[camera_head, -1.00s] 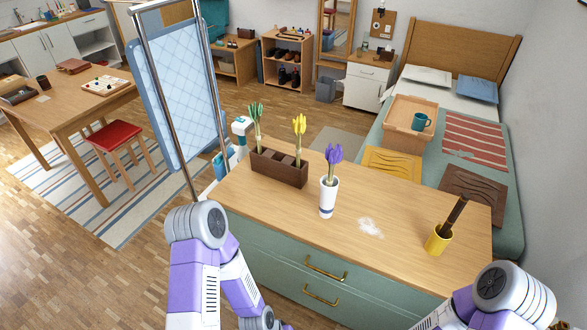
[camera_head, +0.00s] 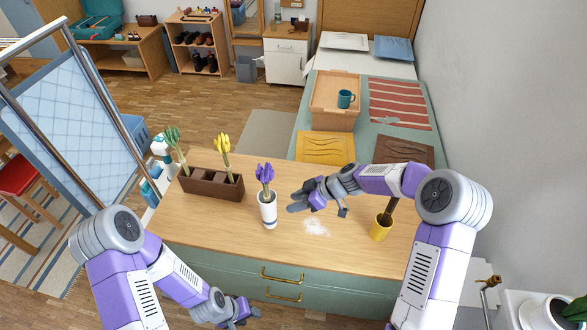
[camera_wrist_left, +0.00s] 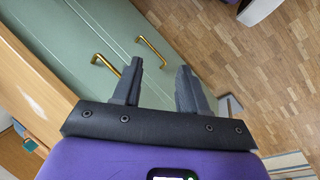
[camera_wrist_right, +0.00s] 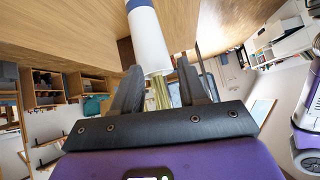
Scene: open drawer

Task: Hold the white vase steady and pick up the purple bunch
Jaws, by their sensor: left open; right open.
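The white vase (camera_head: 268,211) with a dark blue band stands upright on the wooden dresser top. The purple bunch (camera_head: 265,174) stands in it. My right gripper (camera_head: 297,202) is open just right of the vase, its fingers pointing at it. In the right wrist view the vase (camera_wrist_right: 148,40) shows beyond and between the open fingertips, and I cannot see contact; the purple bunch is not clear there. My left gripper (camera_head: 250,312) is low in front of the dresser's drawers, away from the vase. In the left wrist view its fingers (camera_wrist_left: 160,75) are open and empty.
A brown planter (camera_head: 212,185) with green and yellow bunches stands left of the vase. A yellow pot (camera_head: 380,229) with a dark brown object stands to the right. A white patch (camera_head: 316,227) lies between. Brass drawer handles (camera_head: 282,276) stick out from the dresser front.

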